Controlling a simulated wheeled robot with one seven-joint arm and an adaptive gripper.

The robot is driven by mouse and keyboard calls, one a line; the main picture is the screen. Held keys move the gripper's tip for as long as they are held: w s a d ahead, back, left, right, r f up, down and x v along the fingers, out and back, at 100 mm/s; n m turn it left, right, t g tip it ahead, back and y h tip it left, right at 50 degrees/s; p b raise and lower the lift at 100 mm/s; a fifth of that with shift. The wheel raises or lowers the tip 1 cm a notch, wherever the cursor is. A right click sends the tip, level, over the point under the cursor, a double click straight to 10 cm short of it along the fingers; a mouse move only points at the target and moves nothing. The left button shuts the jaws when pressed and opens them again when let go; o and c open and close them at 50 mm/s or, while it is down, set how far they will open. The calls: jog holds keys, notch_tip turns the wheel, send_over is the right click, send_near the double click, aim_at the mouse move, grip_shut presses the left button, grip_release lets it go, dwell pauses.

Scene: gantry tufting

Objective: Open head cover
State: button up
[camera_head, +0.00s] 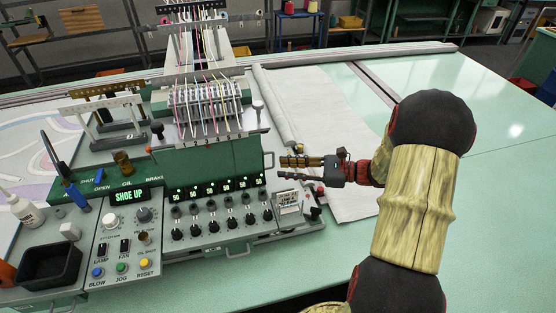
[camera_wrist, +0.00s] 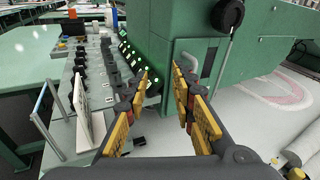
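The head cover (camera_head: 208,165) is a dark green box on the machine's head, below a row of needles and threads. It looks shut. In the wrist view the green housing (camera_wrist: 209,59) fills the upper middle. A small grey handle (camera_head: 269,160) is on its right side. My gripper (camera_head: 281,167) is just right of this handle, fingers pointing left. In the wrist view my gripper (camera_wrist: 163,84) has its yellow-padded fingers apart with nothing between them. I cannot tell whether a fingertip touches the handle.
A control panel (camera_head: 121,247) with a "SHOE UP" display (camera_head: 130,196) stands front left. Below the cover is a row of black knobs (camera_head: 212,226) under lit digits. A small white sign (camera_head: 288,202) stands below my gripper. The green table (camera_head: 470,120) is clear at right.

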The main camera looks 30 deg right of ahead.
jog(key=d+f+m+t+h, duration=0.1)
jog(key=d+f+m+t, duration=0.15)
jog(key=d, duration=0.25)
jog(key=b+x, duration=0.1)
jog(key=x, duration=0.7)
jog(key=shift+w+d+r, duration=0.2)
jog(key=shift+d+r, duration=0.05)
jog(key=shift+r, duration=0.25)
grip_shut()
